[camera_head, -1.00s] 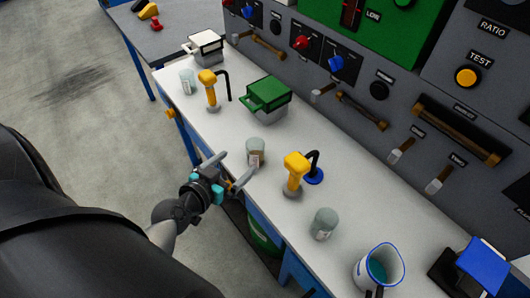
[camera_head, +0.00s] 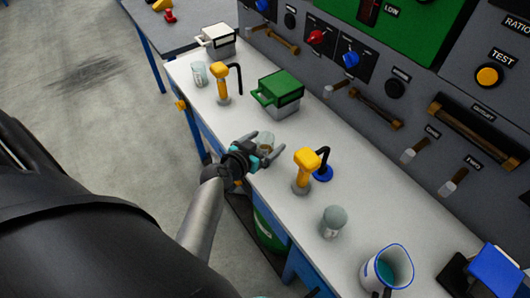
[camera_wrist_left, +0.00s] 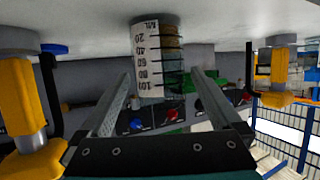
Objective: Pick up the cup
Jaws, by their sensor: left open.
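A clear glass cup (camera_head: 266,142) with measuring marks stands on the white bench top between the fingers of my left gripper (camera_head: 269,150). In the left wrist view, which is upside down, the same cup (camera_wrist_left: 157,58) shows its white scale with black numbers. The left gripper (camera_wrist_left: 160,75) is open, with one finger on each side of the cup; whether a finger touches it I cannot tell. Two similar glass cups stand farther along the bench, one at the far end (camera_head: 199,74) and one nearer (camera_head: 333,221). A blue-rimmed white mug (camera_head: 392,268) holds teal liquid.
A green-lidded box (camera_head: 281,92) is behind the cup. A grey control panel (camera_head: 405,115) with knobs and handles backs the bench (camera_head: 290,221).

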